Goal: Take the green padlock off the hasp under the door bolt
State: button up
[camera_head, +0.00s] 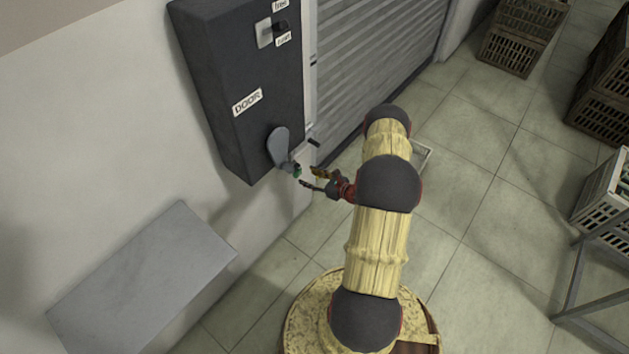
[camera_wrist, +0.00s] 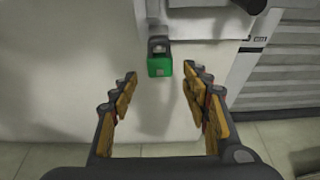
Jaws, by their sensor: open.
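The green padlock (camera_wrist: 159,67) hangs below a grey metal part in the wrist view, ahead of my gripper (camera_wrist: 160,80) and between the lines of its fingers. The padlock shows small in the head view (camera_head: 297,171), at the foot of the dark door box (camera_head: 243,90). A grey rounded plate (camera_head: 279,147) on the box stands just above it. My gripper (camera_head: 309,178) is open and empty, its fingertips close to the padlock. I cannot tell whether a finger touches it. The hasp (camera_wrist: 158,45) shows only partly, at the padlock's top.
A grey slatted shutter (camera_head: 372,60) is right of the box. A flat grey panel (camera_head: 142,280) projects at the lower left by the wall. Crates (camera_head: 517,40) stand at the far right, with a metal frame (camera_head: 590,275) nearer.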

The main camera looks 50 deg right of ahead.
aim_at(299, 171)
jog(key=shift+b+x, duration=1.3)
jog(key=shift+x, duration=1.45)
jog(key=shift+s, duration=0.1)
jog(key=c, duration=0.4)
jog(key=c, duration=0.7)
jog(key=shift+c, duration=0.6)
jog(key=shift+r, duration=0.5)
jog(key=shift+s+d+p, duration=0.1)
jog(key=shift+s+p, duration=0.1)
jog(key=shift+s, duration=1.25)
jog(key=shift+s+d+p, duration=0.15)
jog(key=shift+s+p, duration=0.05)
jog(key=shift+s, duration=1.3)
